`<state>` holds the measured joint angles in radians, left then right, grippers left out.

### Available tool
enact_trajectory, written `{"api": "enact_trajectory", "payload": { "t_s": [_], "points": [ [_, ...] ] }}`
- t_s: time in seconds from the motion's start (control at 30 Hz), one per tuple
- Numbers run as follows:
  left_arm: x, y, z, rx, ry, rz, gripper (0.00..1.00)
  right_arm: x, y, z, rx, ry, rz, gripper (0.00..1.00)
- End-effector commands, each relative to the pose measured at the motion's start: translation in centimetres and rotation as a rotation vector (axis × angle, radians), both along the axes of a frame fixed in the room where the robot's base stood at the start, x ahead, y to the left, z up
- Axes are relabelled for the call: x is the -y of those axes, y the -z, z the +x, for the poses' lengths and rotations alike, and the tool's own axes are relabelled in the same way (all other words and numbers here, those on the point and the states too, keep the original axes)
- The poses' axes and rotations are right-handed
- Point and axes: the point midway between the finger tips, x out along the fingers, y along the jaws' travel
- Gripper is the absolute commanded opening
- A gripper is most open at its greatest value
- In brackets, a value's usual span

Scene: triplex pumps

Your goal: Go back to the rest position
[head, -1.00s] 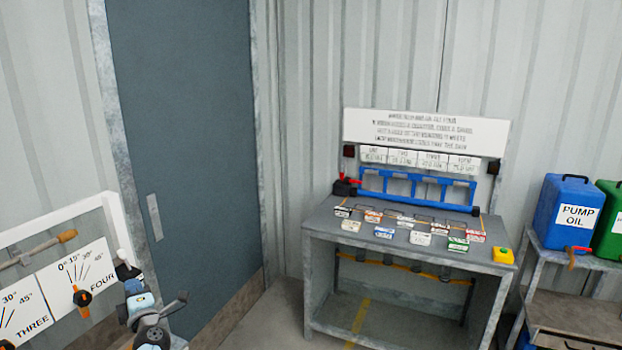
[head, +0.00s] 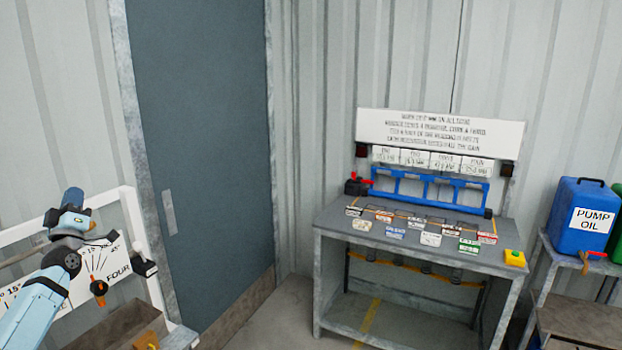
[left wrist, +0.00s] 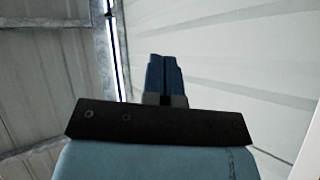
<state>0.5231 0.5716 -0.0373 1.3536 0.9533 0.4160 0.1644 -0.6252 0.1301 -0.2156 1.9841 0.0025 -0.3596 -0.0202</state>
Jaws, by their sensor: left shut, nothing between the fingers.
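My left gripper (head: 73,197) is at the left of the head view, raised in front of the white-framed dial panel (head: 131,215) and pointing up. In the left wrist view its two blue fingers (left wrist: 164,75) are together with nothing between them, against the wall and ceiling. My right gripper is in neither view.
A grey door (head: 205,130) stands behind the panel. A grey workbench (head: 400,245) with cards, a blue rack (head: 430,187) and a yellow button box (head: 515,258) stands at centre right. A blue pump oil can (head: 585,215) is at the right. Floor shows between door and bench.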

Motion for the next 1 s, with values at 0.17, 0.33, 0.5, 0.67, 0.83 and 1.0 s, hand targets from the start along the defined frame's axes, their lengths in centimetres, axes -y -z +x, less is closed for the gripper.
{"api": "enact_trajectory", "payload": {
  "t_s": [0.17,0.33,0.5,0.67,0.83,1.0],
  "points": [
    [-2.6,-3.6,-0.8,-0.011,-0.025,0.134,0.0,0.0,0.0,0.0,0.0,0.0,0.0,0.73],
    [-1.2,-1.7,0.9,-0.19,-0.07,0.35,0.0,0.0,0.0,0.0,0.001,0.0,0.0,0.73],
    [-0.9,0.9,2.2,-0.396,-0.153,0.581,0.0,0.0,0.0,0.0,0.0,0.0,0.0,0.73],
    [-1.6,3.5,3.0,-0.598,-0.26,0.786,0.0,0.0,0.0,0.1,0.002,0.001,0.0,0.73],
    [-3.6,5.8,3.0,-0.816,-0.404,0.982,0.0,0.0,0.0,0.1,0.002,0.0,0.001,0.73],
    [-2.1,10.3,2.3,-0.928,-0.424,1.072,0.0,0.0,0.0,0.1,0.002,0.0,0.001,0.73]
  ]
}}
